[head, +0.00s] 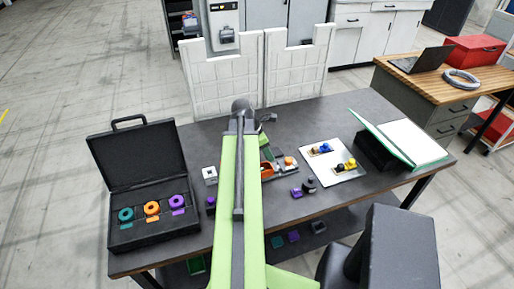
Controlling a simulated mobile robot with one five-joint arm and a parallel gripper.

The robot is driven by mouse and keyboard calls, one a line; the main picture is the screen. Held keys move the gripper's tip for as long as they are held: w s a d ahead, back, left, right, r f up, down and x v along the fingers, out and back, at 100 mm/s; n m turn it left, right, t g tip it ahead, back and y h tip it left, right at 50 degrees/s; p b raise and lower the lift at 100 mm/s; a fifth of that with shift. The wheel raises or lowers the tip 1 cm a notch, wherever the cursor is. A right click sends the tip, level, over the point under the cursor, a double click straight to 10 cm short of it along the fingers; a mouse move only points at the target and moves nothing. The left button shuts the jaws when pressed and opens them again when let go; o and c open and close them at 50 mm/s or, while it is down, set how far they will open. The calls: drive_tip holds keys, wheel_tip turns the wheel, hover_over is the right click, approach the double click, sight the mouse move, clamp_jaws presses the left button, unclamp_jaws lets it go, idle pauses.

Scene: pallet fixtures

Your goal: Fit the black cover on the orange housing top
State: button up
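An orange part (265,168), which may be the orange housing, shows just right of my green arm near the middle of the dark table. My arm hides its left side. A smaller orange round part (289,161) sits beside it on a grey fixture. A small black part (309,186) stands to the right, next to a purple block (296,192). I cannot tell whether it is the black cover. My arm reaches away across the table, and its far end is a dark joint. My gripper's fingers are hidden behind the arm.
An open black case (125,236) with teal, orange and purple rings stands at the left. A white plate (345,174) with blue, yellow and black parts and a tilted green-edged board (408,140) are at the right. White panels (232,85) stand behind the table (180,142).

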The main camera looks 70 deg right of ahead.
drive_tip(key=w+f+b, duration=0.2)
drive_tip(key=f+b, duration=0.1)
drive_tip(key=w+f+b, duration=0.1)
drive_tip(key=b, duration=0.1)
drive_tip(key=shift+w+a+f, duration=0.25)
drive_tip(key=shift+a+f, duration=0.15)
drive_tip(key=shift+f+b, duration=1.45)
drive_tip(key=shift+b, duration=0.15)
idle(1.7)
drive_tip(key=o, duration=1.4)
drive_tip(key=shift+c, duration=0.4)
drive_tip(key=shift+c, duration=0.8)
